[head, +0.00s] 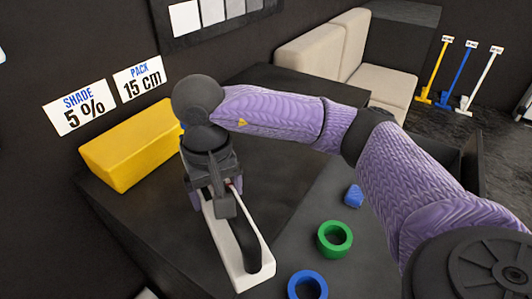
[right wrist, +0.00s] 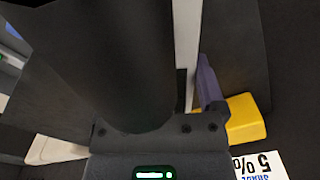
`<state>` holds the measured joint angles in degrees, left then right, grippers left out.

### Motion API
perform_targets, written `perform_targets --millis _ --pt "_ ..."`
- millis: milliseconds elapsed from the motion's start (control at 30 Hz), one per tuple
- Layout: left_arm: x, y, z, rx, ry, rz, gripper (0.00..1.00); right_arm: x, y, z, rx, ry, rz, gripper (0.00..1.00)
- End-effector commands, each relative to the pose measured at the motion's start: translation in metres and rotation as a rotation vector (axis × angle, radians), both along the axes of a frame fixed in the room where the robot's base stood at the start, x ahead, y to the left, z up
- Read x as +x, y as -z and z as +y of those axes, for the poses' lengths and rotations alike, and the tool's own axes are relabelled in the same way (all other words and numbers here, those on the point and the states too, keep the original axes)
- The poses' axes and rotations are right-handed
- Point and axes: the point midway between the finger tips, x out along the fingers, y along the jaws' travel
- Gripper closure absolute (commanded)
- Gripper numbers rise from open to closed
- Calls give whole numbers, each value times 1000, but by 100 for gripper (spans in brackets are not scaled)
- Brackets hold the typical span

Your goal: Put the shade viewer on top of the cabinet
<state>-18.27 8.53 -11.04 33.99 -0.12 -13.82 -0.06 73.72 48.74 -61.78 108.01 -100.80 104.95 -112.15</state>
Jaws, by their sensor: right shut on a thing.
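A white, flat, long thing with a dark handle-like part, which I take for the shade viewer (head: 222,243), is under my right gripper (head: 226,196) in the head view. My right gripper points down and is shut on it; the fingers hide its upper end. In the right wrist view a white strip of it (right wrist: 187,45) shows beside a large dark rounded shape. The dark top, which I take for the cabinet's (head: 285,165), lies below and behind the gripper. I cannot tell whether the viewer touches it. My left gripper is not in view.
A yellow block (head: 128,146) lies at the back left, below cards reading SHADE 5 % (head: 82,107) and PACK 15 cm (head: 138,82). A green ring (head: 334,239), a blue ring (head: 307,285) and a small blue piece (head: 353,195) lie right of the viewer. A cream sofa (head: 345,65) stands behind.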

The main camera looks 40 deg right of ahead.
Motion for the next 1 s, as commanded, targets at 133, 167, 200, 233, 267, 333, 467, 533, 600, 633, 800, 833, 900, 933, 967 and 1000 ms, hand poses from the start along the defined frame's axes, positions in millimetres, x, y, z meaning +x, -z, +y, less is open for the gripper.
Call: perform_targets --millis 133,167,200,233,267,333,467,533,600,633,800,833,900,933,967,1000 --pt "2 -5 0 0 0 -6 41 20 -13 -23 3 157 -3 100" --pt "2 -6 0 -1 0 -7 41 24 -15 -29 3 192 -3 100" --pt "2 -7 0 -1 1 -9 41 30 -19 -37 3 243 -3 100" --pt "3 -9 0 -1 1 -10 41 34 -21 -44 4 284 -3 100" --pt "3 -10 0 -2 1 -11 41 38 -24 -51 4 328 -2 100" --pt "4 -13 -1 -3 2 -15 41 47 -31 -71 6 446 -2 100" --pt "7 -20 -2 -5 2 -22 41 58 -46 -119 8 708 -2 100" --pt "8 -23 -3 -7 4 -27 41 59 -51 -143 8 841 -1 100" --pt "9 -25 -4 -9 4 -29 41 58 -53 -161 8 941 0 100" --pt "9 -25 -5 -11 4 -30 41 57 -54 -166 7 973 0 100" --pt "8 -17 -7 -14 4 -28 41 54 -33 -181 3 1055 6 100" --pt "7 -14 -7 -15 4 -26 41 54 -24 -181 3 1057 6 100" --pt "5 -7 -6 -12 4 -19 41 54 -6 -180 2 1055 7 100" --pt "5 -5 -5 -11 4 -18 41 54 0 -180 3 1055 6 100" --pt "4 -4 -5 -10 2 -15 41 54 4 -180 4 1055 5 100" --pt "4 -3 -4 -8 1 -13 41 55 9 -180 4 1054 5 100"
